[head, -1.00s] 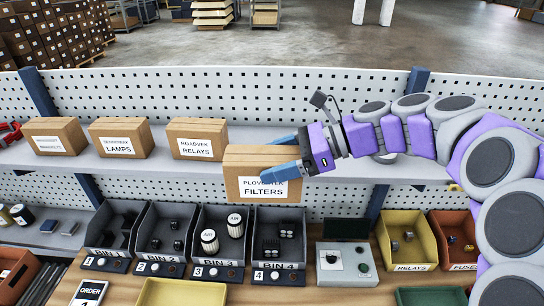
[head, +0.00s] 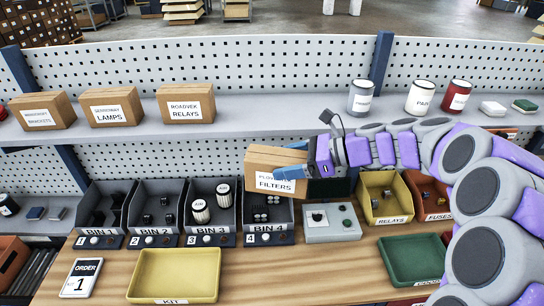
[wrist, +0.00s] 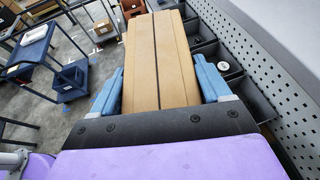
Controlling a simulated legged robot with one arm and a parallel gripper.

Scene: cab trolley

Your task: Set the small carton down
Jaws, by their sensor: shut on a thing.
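The small carton, a brown box labelled FILTERS (head: 275,171), is held in the air in front of the shelf, above bin 4. My gripper (head: 291,170) is shut on it from the right, with a blue finger along its side. In the wrist view the carton (wrist: 157,60) lies between both blue fingers of my gripper (wrist: 160,85). The carton's underside is hidden.
The shelf (head: 285,118) bears several cartons at left and cans at right, with a clear stretch between. Below are several bins (head: 268,236), a grey control box (head: 331,222), a yellow kit tray (head: 172,276) and a green tray (head: 413,262). The wooden bench (head: 300,270) has bare room between the trays.

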